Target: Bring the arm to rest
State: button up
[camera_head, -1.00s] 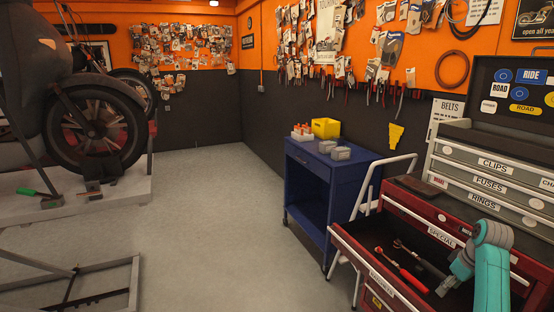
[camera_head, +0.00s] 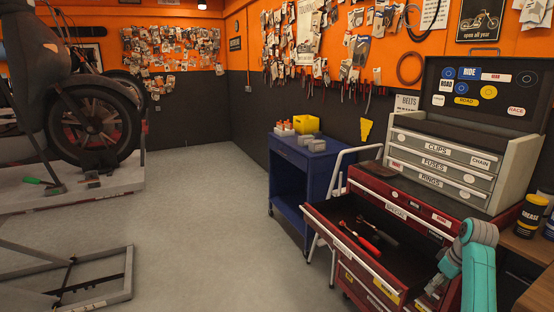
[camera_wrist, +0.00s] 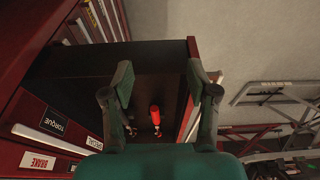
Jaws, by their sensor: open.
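My teal arm (camera_head: 478,265) is bent at the lower right of the head view, in front of the red tool chest (camera_head: 385,190). My gripper (camera_head: 434,287) points down and left near the right end of the chest's open drawer (camera_head: 345,225). In the wrist view my gripper (camera_wrist: 158,78) is open, its two fingers apart with nothing held between them. A red-handled tool (camera_wrist: 155,115) lies in the drawer below and beyond the fingers; it also shows in the head view (camera_head: 368,245). A darker tool lies beside it.
A blue cart (camera_head: 305,170) with a yellow bin (camera_head: 306,124) stands left of the chest. A grey drawer unit (camera_head: 440,160) sits on the chest. A yellow-and-black can (camera_head: 530,215) stands on a bench at right. Grey floor (camera_head: 190,220) is clear at centre-left.

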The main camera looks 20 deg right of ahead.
jog(key=w+a+f+t+h, duration=0.1)
jog(key=a+f+t, duration=0.1)
jog(key=a+f, duration=1.4)
jog(key=s+a+f+t+h, duration=0.1)
jog(key=s+a+f, duration=0.2)
jog(key=a, duration=0.2)
jog(key=s+a+f+m+t, duration=0.1)
jog(key=s+a+f, duration=0.2)
jog(key=a, duration=0.3)
jog(key=s+a+f+t+h, duration=0.1)
jog(key=s+a+f, duration=0.2)
jog(key=a, duration=0.2)
jog(key=s+a+r+t, duration=0.2)
jog(key=s+a, duration=0.4)
jog(key=s, duration=0.1)
jog(key=s+a+r+t, duration=0.1)
jog(key=s+a+r, duration=0.2)
jog(key=s+a, duration=0.4)
jog(key=s+a+r+t+y, duration=0.1)
jog(key=s+a+r+t, duration=0.1)
jog(key=s+r, duration=0.5)
jog(key=s+a+r+t+y, duration=0.1)
jog(key=s+a+r+t, duration=0.1)
jog(key=s+r, duration=0.6)
notch_tip(320, 180, up, 4)
jog(key=shift+a+f+y, duration=0.1)
jog(key=shift+a+y, duration=0.3)
jog(key=shift+a, duration=0.2)
